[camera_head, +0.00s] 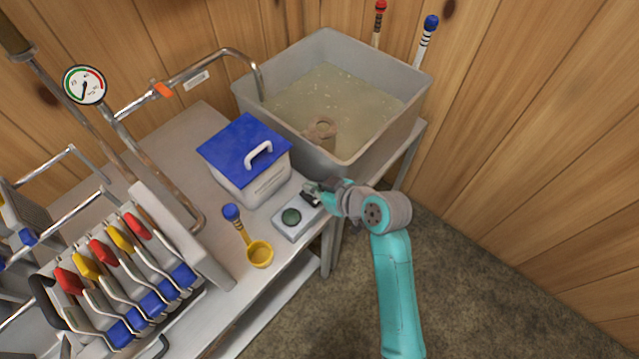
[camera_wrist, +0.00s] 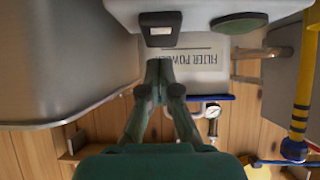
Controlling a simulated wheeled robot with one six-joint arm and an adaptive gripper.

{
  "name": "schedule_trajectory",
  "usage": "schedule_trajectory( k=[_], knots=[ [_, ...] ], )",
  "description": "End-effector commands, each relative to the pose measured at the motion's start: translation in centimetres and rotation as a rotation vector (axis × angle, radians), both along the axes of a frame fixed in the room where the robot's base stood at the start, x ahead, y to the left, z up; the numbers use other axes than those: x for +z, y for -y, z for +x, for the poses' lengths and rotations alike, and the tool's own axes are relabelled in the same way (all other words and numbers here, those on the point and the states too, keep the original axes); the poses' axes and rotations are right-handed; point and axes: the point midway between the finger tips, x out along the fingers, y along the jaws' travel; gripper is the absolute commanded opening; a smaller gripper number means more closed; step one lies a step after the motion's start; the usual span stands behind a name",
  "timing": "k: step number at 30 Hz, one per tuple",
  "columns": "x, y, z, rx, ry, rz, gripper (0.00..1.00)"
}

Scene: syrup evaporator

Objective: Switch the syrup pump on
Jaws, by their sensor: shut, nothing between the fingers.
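A small light-grey control box (camera_head: 284,229) sits on the table's front edge, with a round dark-green button (camera_head: 291,216) on top. In the wrist view, the picture is upside down and the box (camera_wrist: 200,12) is at the top edge. It carries a black rectangular switch (camera_wrist: 160,29) with a small pale mark and the green button (camera_wrist: 240,22). My gripper (camera_head: 308,190) is shut and empty at the back right corner of the box. In the wrist view, its fingertips (camera_wrist: 158,65) lie just below the black switch; I cannot tell whether they touch it.
A white filter powder box (camera_head: 262,188) with a blue lid stands right behind the control box. A yellow scoop (camera_head: 260,254) lies to the left. A grey tub of liquid (camera_head: 340,152) stands behind. The filter press (camera_head: 125,270) is at the lower left.

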Motion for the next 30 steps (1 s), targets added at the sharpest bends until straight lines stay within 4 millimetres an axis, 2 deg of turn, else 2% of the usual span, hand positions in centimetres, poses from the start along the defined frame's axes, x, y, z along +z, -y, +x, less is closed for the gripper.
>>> schedule_trajectory(
  k=[6,30],
  knots=[
    [-1.2,-0.2,0.1,0.001,0.001,-0.001,0.0],
    [-1.7,-0.3,0.3,0.001,-0.039,-0.05,0.0]
  ],
)
